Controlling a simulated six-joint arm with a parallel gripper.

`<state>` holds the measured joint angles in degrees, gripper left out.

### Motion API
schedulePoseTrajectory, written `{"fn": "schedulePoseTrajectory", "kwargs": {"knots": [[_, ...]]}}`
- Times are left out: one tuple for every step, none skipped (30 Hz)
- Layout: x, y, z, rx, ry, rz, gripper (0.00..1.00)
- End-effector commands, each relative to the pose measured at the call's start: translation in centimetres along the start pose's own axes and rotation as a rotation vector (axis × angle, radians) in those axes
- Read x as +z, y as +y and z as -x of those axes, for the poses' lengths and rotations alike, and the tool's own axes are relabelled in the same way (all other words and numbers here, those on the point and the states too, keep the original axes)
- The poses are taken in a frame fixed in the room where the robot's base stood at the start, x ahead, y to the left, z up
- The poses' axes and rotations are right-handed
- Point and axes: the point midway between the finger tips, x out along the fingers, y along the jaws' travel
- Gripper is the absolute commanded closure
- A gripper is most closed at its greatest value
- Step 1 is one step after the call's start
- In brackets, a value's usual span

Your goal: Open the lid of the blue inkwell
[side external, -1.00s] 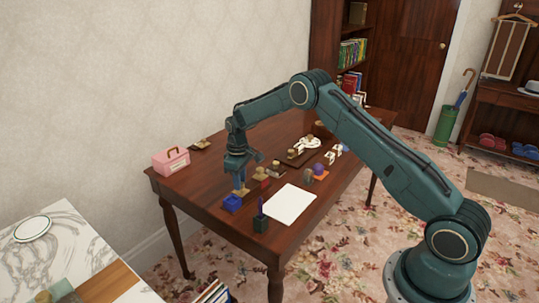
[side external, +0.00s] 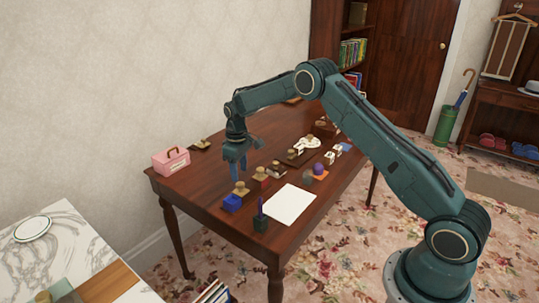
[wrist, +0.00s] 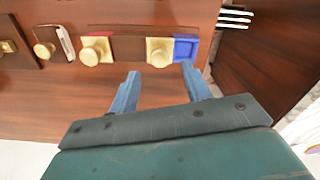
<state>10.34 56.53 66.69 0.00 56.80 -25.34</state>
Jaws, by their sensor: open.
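The blue inkwell (side external: 232,203) sits at the near left part of the desk. In the wrist view the blue inkwell (wrist: 186,48) shows a recessed, uncovered top. A brass lid plate with a round knob (wrist: 160,51) lies directly beside it, on its left; the lid (side external: 241,189) also shows behind the inkwell in the side view. Whether the two are joined cannot be told. My gripper (side external: 238,172) points down above the desk, behind the lid. In the wrist view my gripper (wrist: 160,72) has its fingers apart and empty, clear of the lid.
A red inkwell with a brass knobbed lid (wrist: 97,50) stands in the same row. A dark pen holder (side external: 260,222), white paper (side external: 289,205) and pink box (side external: 171,161) are nearby.

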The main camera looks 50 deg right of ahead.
Motion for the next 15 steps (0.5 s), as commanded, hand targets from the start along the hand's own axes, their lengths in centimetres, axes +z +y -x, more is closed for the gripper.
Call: {"fn": "schedulePoseTrajectory", "kwargs": {"knots": [[-0.1, 0.0, 1.0, 0.002, 0.004, 0.000, 0.52], [-0.1, 0.0, 1.6, 0.002, 0.004, 0.000, 0.52], [-0.1, 0.0, 2.3, 0.002, 0.004, 0.000, 0.52], [-0.1, 0.0, 2.8, 0.002, 0.004, 0.000, 0.52], [-0.1, 0.0, 3.3, 0.002, 0.003, 0.000, 0.52], [-0.1, 0.0, 4.0, 0.002, 0.004, 0.000, 0.52], [-0.1, 0.0, 4.5, 0.002, 0.005, 0.000, 0.52], [-0.1, 0.0, 5.0, 0.002, 0.004, 0.000, 0.52], [-0.1, 0.1, 5.7, 0.002, 0.004, 0.000, 0.52], [-0.1, 0.0, 6.1, 0.002, 0.004, 0.000, 0.52], [0.0, 0.0, 6.5, 0.002, 0.003, 0.000, 0.52], [-0.1, 0.0, 7.1, 0.002, 0.004, 0.000, 0.52], [-0.1, 0.0, 7.4, 0.002, 0.004, 0.000, 0.52], [-0.1, 0.0, 7.8, 0.001, 0.003, 0.000, 0.52], [-0.1, 0.0, 8.1, 0.002, 0.003, 0.000, 0.52]]}}
